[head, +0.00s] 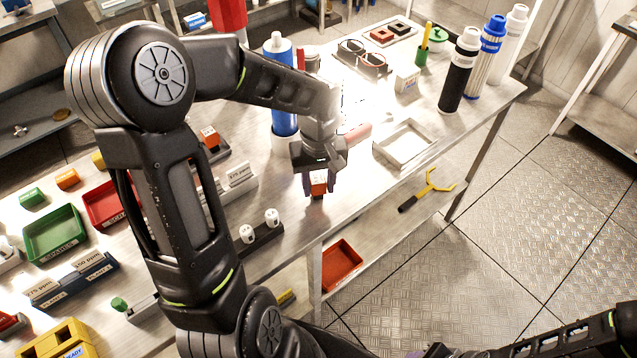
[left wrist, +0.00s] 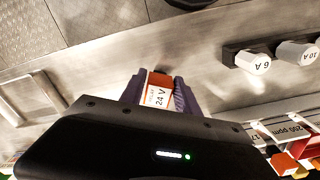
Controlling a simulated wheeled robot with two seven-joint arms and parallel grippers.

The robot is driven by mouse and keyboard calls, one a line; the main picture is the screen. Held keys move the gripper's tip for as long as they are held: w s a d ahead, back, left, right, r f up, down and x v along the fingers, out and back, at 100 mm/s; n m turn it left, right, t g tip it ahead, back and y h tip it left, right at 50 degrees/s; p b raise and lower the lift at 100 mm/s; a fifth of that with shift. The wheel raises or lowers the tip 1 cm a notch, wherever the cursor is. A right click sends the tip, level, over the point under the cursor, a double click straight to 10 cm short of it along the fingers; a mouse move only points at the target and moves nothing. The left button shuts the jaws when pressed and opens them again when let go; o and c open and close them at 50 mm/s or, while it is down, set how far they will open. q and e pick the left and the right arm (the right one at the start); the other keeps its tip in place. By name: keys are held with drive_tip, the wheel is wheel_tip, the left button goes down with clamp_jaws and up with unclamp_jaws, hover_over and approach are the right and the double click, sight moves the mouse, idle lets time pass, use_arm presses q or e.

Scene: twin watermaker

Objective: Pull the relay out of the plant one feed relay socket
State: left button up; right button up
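An orange-red relay (head: 318,183) is between the fingers of my left gripper (head: 318,180), near the front edge of the steel bench. In the left wrist view the relay (left wrist: 157,92) shows a white label reading 24 V. The purple fingers of the left gripper (left wrist: 159,94) are closed against its two sides. A small dark piece shows at its far end; I cannot tell whether it is a socket or part of the relay. Another orange-red relay (head: 210,137) stands in a dark holder farther left. My right gripper is not in view.
White-capped fuses labelled 6 A (left wrist: 253,62) and 10 A (left wrist: 297,54) stand beside the gripper. An empty pale tray (head: 405,143) lies right of it. A blue canister (head: 281,80) stands behind. A red bin (head: 341,263) is on the lower shelf.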

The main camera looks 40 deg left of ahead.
use_arm(q)
drive_tip(key=o, duration=0.4)
wheel_tip(320, 180, up, 8)
drive_tip(key=shift+f+b, duration=0.1)
drive_tip(key=shift+b, duration=0.4)
idle(1.0)
